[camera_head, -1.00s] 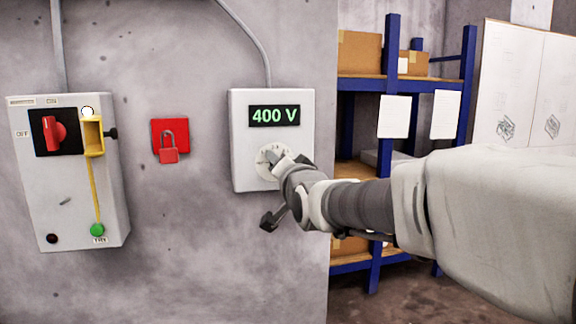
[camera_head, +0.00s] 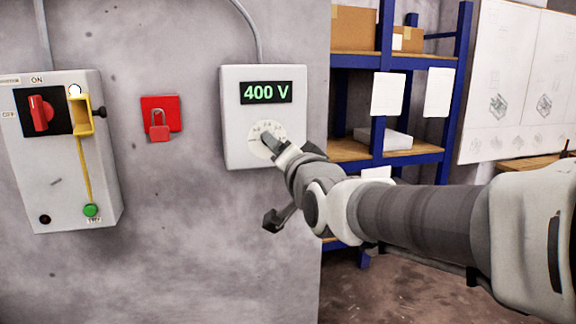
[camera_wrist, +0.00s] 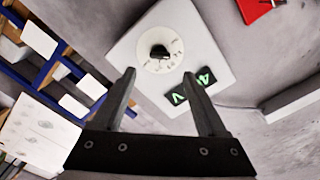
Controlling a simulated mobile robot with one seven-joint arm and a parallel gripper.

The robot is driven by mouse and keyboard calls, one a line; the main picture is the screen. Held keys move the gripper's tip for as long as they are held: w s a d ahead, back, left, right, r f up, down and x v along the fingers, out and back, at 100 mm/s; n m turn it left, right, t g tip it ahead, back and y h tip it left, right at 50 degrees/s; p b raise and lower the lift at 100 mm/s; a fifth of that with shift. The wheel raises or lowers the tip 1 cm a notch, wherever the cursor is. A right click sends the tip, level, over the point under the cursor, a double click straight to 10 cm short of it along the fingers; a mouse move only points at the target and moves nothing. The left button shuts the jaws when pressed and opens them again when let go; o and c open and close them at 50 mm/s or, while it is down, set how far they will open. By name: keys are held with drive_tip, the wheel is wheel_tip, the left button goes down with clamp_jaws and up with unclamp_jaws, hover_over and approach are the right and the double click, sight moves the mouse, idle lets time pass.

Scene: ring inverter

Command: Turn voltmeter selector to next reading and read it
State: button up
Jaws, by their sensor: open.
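The voltmeter (camera_head: 237,140) is a pale box on the grey wall. Its display (camera_head: 266,92) reads 400 V in green. Below the display is a round white selector dial (camera_head: 257,143), partly covered by my gripper in the head view. In the wrist view the dial (camera_wrist: 174,60) shows with a black knob (camera_wrist: 159,52) at its centre. My gripper (camera_wrist: 160,75) is open and empty, with its fingers pointing toward the voltmeter. The knob lies beyond the fingertips and is not between them. The display (camera_wrist: 194,92) is partly hidden behind a finger.
A switch box (camera_head: 60,170) with a red rotary handle (camera_head: 40,113) and yellow bar hangs at left. A red padlock (camera_head: 159,128) hangs on a red plate. Blue shelving (camera_head: 465,60) with boxes stands at right, beyond the wall edge.

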drive_tip(key=v, duration=1)
drive_tip(key=shift+p, duration=0.4)
drive_tip(key=s+d+f+n+g+h, duration=0.2)
drive_tip(key=s+d+f+n+g, duration=0.1)
drive_tip(key=s+d+f+g, duration=0.5)
drive_tip(key=s+d+f+n+g+h, duration=0.25)
drive_tip(key=s+f, duration=0.45)
drive_tip(key=f, duration=0.4)
wheel_tip(320, 180, up, 18)
drive_tip(key=s+d+g+p, duration=0.1)
drive_tip(key=p, duration=1.7)
drive_tip(key=shift+s, duration=0.2)
drive_tip(key=shift+h, duration=0.25)
